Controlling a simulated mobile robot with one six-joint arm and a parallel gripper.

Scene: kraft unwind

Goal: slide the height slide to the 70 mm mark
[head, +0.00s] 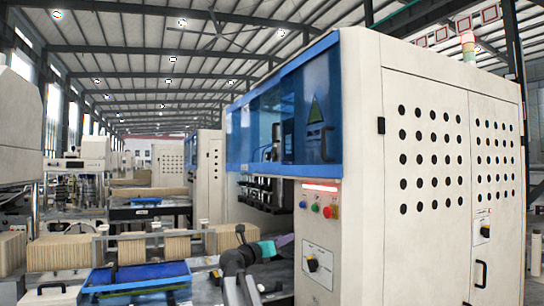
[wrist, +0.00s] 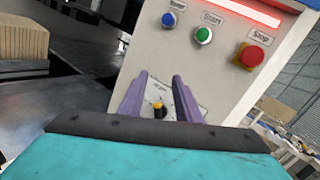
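My gripper (wrist: 158,92) shows in the wrist view with its two purple fingers apart and nothing held between them. In the head view my gripper (head: 286,241) is low in the middle, in front of the white machine's control panel. A yellow and black rotary switch (wrist: 158,108) shows between the fingers in the wrist view, on the panel behind them. I cannot make out the height slide or a 70 mm mark in either view.
The white machine (head: 425,190) with a blue hood fills the right. Its panel bears a blue button (wrist: 169,19), a green button (wrist: 203,35) and a red stop button (wrist: 250,56).

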